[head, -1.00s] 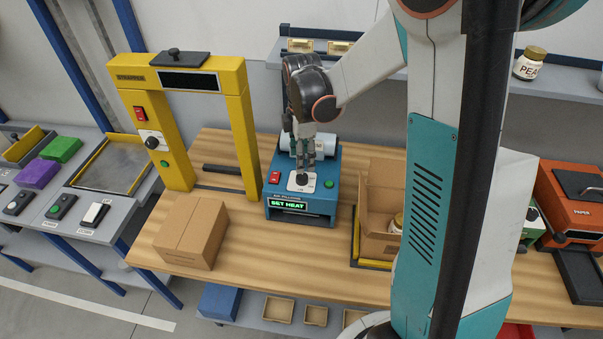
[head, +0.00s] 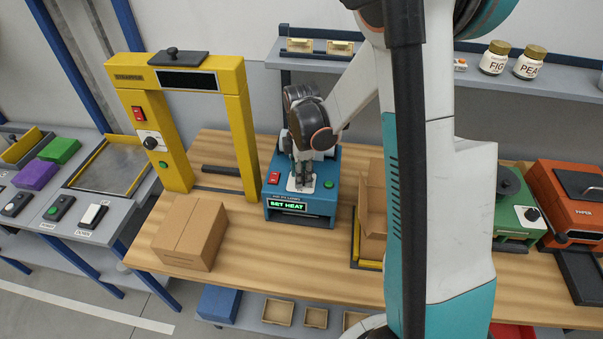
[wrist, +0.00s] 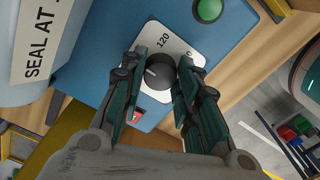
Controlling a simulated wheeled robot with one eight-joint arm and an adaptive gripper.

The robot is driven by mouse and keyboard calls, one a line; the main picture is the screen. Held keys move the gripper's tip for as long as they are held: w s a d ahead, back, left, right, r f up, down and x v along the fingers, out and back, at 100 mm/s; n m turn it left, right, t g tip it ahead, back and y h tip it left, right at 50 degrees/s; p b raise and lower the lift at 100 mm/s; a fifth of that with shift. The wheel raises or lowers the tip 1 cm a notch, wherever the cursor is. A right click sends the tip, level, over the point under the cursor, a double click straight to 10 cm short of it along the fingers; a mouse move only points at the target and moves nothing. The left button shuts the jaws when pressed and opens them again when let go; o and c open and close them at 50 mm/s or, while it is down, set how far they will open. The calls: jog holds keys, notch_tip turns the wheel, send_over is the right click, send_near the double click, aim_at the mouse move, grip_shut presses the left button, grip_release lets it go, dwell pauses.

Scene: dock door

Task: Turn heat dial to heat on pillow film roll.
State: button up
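The blue film machine (head: 330,200) stands on the wooden bench with a lit green "SET HEAT" display (head: 289,205). Its black heat dial (wrist: 159,71) sits on a white plate (wrist: 168,40) marked "120" in the wrist view; its pale pointer line is at the dial's left side. In the head view my gripper (head: 301,176) covers most of the dial. A white roll (wrist: 39,50) with "SEAL AT" lettering lies beside the plate, its full text cut off.
A red switch (head: 274,178) and a green button (head: 328,184) flank the dial. A yellow strapper frame (head: 245,130) and a cardboard box (head: 190,236) stand left. An open carton (head: 372,205) stands right, partly behind my arm. A green machine (head: 515,215) is farther right.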

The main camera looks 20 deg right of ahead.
jog(key=shift+c, duration=0.6)
jog(key=shift+m, duration=0.3)
jog(key=shift+f+m+b, duration=0.1)
jog(key=shift+m+b, duration=0.5)
jog(key=shift+m, duration=0.2)
jog(key=m+b, duration=0.1)
jog(key=m, duration=0.2)
jog(key=shift+m+b, duration=0.3)
jog(key=m+b, duration=0.2)
jog(key=m, duration=0.4)
jog(key=m+b, duration=0.1)
jog(key=m, duration=0.5)
jog(key=shift+m, duration=0.3)
jog(key=m+b, duration=0.1)
jog(key=m, duration=0.4)
jog(key=shift+m, duration=0.3)
